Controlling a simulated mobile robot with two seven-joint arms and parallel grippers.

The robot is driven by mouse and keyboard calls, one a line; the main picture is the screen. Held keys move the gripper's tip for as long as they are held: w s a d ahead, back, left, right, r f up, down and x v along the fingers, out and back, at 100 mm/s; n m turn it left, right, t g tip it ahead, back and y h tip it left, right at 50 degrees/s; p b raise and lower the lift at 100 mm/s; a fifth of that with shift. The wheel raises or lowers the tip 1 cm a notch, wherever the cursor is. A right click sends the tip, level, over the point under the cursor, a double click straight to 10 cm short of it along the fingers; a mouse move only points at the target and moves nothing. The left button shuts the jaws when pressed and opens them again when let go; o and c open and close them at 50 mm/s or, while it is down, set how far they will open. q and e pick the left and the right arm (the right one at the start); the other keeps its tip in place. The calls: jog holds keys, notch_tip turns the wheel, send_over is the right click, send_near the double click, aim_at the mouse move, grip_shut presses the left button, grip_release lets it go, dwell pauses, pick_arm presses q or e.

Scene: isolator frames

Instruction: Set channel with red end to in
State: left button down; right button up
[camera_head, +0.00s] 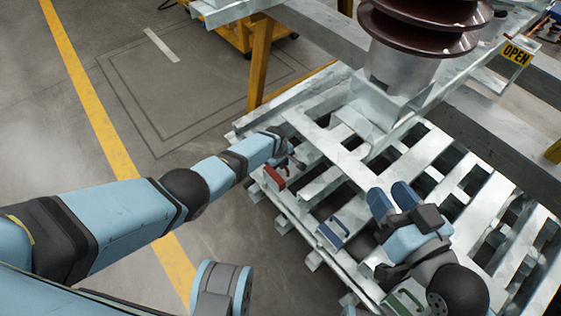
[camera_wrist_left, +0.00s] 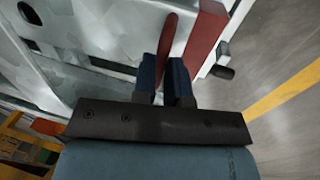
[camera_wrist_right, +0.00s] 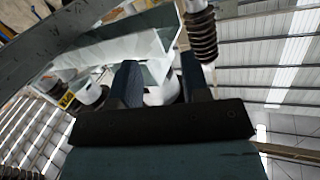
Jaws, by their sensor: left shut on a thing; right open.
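The channel with the red end shows its red end plate (camera_head: 274,177) at the left edge of the pale metal frame in the head view. In the left wrist view the red end plate (camera_wrist_left: 206,38) is a broad strip, with a thinner dark red bar (camera_wrist_left: 168,38) beside it. My left gripper (camera_head: 287,158) is at this end, its two fingertips (camera_wrist_left: 166,72) shut on the dark red bar. The arm partly hides the contact in the head view. My right gripper (camera_head: 393,198) is open and empty above the frame slats; its fingers (camera_wrist_right: 160,80) stand apart.
A channel with a blue end (camera_head: 333,232) and one with a green end (camera_head: 405,302) lie nearer along the same frame edge. A brown ribbed insulator (camera_head: 425,20) stands on the frame. An OPEN sign (camera_head: 516,54) hangs at right. Floor left of the frame is clear.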

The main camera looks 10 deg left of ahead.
pick_arm(q)
jog(key=c, duration=1.2)
grip_release()
jog(key=shift+w+d+r, duration=0.15)
jog(key=shift+w+d, duration=0.2)
jog(key=shift+o, duration=0.2)
pick_arm(e)
jog(key=shift+f, duration=0.45)
pick_arm(q)
jog(key=shift+s+a, duration=0.1)
pick_arm(e)
notch_tip(320, 180, up, 11)
jog(key=m+t+p, duration=0.1)
jog(key=t+p, duration=0.3)
jog(key=p, duration=0.4)
pick_arm(q)
notch_tip(320, 180, up, 13)
jog(key=s+a+p, duration=0.1)
jog(key=s+p, duration=0.1)
jog(key=shift+a+r, duration=0.2)
jog(key=shift+a, duration=0.1)
pick_arm(e)
notch_tip(320, 180, down, 6)
jog(key=d+g+h, duration=0.2)
jog(key=shift+d, duration=0.35)
pick_arm(q)
jog(key=shift+s, duration=0.1)
